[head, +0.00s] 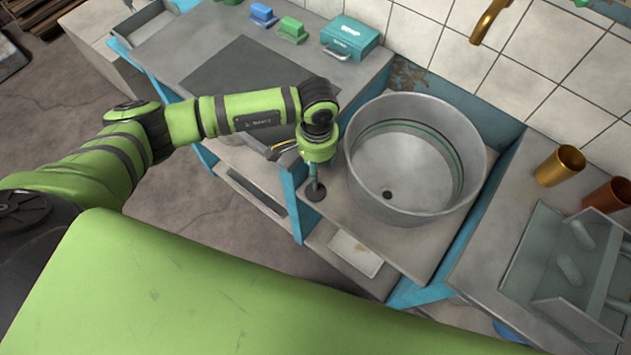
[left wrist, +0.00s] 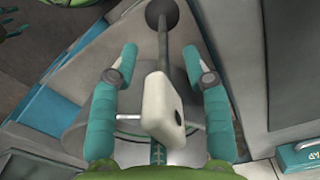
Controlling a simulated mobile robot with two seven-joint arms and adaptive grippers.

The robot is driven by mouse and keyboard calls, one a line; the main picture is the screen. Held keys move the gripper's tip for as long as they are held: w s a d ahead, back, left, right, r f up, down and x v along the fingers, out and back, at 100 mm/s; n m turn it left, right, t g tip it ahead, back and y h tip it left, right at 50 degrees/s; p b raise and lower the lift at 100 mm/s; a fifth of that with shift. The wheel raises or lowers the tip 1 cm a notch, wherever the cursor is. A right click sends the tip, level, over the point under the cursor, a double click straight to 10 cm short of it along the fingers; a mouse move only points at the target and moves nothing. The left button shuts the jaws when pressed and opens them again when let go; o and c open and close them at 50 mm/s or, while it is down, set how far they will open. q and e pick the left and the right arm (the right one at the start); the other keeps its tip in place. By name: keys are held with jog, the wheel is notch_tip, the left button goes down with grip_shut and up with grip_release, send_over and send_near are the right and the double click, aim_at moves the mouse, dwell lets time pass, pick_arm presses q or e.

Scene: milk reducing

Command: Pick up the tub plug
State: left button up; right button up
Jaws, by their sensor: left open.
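The tub plug (head: 315,191) shows in the head view as a dark round foot on a thin stem, on the narrow ledge just left of the round grey metal tub (head: 359,184). My left gripper (head: 314,167) points down over it. In the left wrist view the plug has a pale block-shaped handle (left wrist: 160,108), a rod and a black end (left wrist: 161,14). The teal fingers of my left gripper (left wrist: 160,58) are open, one on each side of the plug, with visible gaps. The gripper hides the handle in the head view. My right gripper is not in view.
A teal case (head: 350,37) and blue and green blocks are on the left counter. Copper cups (head: 560,166) and a glass tray (head: 560,262) stand at right. The tub rim is close beside my gripper.

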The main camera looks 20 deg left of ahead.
pick_arm(q)
grip_shut()
